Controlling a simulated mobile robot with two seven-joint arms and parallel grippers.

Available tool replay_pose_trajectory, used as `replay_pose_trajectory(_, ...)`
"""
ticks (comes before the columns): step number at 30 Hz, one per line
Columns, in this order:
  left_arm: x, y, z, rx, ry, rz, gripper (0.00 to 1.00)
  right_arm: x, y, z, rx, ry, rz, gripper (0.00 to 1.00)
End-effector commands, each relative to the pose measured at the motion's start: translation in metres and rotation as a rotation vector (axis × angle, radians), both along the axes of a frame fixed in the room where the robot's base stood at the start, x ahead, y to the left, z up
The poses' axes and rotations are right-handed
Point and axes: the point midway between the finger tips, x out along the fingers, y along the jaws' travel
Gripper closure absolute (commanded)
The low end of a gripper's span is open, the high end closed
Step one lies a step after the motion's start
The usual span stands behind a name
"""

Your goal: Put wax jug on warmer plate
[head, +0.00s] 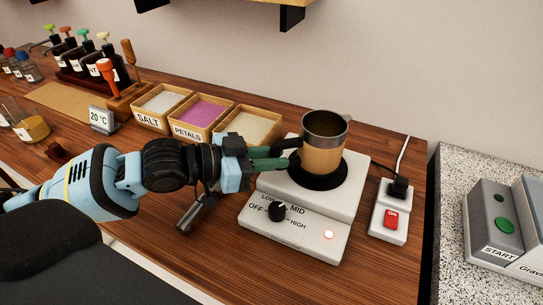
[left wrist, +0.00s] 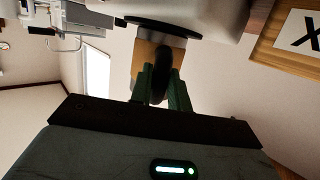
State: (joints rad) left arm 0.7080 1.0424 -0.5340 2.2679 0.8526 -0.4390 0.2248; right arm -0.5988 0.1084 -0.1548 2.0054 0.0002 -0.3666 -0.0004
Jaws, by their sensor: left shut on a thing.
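The wax jug (head: 322,150) is a metal pitcher with a tan band and a dark inside. It stands upright over the black round plate of the white warmer (head: 296,233); it looks to rest on the plate, though a small gap is hard to rule out. My left gripper (head: 283,154) reaches in from the left and is shut on the jug's dark handle, which shows between the green fingers in the left wrist view (left wrist: 161,88). The warmer plate (head: 318,181) shows around the jug's base. The warmer's knob (head: 277,211) and a lit lamp (head: 328,234) are on its front. My right gripper is not in view.
Wooden boxes of salt (head: 163,101), petals (head: 203,115) and pale grains (head: 255,125) stand behind my left gripper. A switch block (head: 389,218) with a red ON button is right of the warmer. A grey START unit (head: 496,225) stands on the speckled counter.

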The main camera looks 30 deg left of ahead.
Motion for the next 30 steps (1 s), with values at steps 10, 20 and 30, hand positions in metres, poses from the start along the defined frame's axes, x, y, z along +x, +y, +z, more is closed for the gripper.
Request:
replay_pose_trajectory(10,0.0,-0.0004,-0.0005,-0.003,-0.005,-0.001,1.0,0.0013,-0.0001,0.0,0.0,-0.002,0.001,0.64)
replay_pose_trajectory(20,-0.0001,-0.0003,-0.0018,-0.002,-0.003,-0.001,0.6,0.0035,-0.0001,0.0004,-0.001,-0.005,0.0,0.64)
replay_pose_trajectory(30,-0.006,0.0066,0.0015,0.001,-0.001,0.001,0.6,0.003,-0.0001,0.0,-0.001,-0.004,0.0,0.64)
